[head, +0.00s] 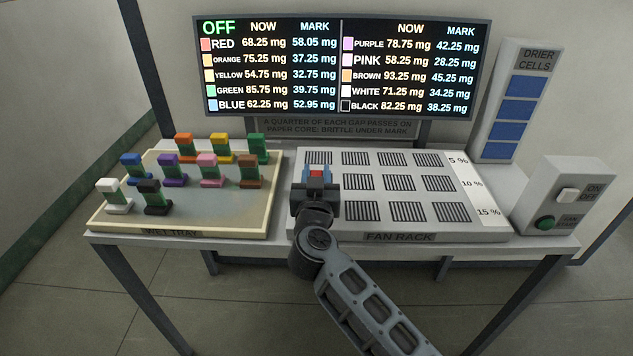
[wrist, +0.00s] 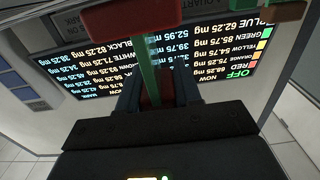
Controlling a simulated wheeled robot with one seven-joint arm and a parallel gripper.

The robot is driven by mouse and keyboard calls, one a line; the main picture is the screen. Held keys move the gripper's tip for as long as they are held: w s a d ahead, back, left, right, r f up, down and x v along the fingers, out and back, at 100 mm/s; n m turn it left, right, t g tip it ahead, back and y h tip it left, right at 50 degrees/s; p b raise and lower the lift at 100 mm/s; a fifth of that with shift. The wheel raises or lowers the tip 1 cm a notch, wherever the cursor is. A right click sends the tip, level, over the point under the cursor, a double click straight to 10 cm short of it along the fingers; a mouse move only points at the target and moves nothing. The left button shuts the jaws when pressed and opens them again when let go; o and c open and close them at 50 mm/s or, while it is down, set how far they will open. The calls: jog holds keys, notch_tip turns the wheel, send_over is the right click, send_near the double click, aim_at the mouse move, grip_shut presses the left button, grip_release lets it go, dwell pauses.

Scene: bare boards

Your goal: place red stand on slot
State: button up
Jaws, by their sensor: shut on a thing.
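My gripper (head: 315,186) is shut on the red stand (head: 316,173), over the left column of the fan rack (head: 400,237). In the head view only a bit of red shows between the jaws; the stand's base is hidden. In the wrist view the red stand (wrist: 130,16) shows a red block and a green upright between my gripper's fingers (wrist: 160,88). The fan rack has rows of dark slatted slots (head: 391,160), marked 5 %, 10 % and 15 %. The visible slots are empty; my gripper covers part of the left column. I cannot tell whether the stand touches the rack.
The wet tray (head: 262,222) at left holds several coloured stands, including a white one (head: 114,196) and a brown one (head: 250,171). A screen (head: 340,65) reading OFF stands behind. A switch box (head: 565,200) and drier cells panel (head: 515,100) stand right.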

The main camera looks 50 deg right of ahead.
jog(key=shift+f, duration=0.45)
jog(key=shift+f, duration=0.1)
jog(key=o, duration=1.1)
jog(key=shift+c, duration=0.2)
jog(key=v, duration=1.2)
jog(key=s+a+r+n+t+y, duration=0.1)
jog(key=s+a+n+y, duration=0.2)
jog(key=s, duration=0.7)
jog(key=s+a+r+n+t+y, duration=0.1)
jog(key=s+a+n+y, duration=0.3)
jog(key=s, duration=0.5)
jog(key=s+a+r+n+t+y, duration=0.1)
jog(key=s+a+r+n+y, duration=0.1)
jog(key=s+a+y, duration=0.4)
jog(key=s+n+y, duration=0.1)
jog(key=s, duration=0.3)
jog(key=shift+s+a+t, duration=0.35)
jog(key=shift+s+t, duration=0.05)
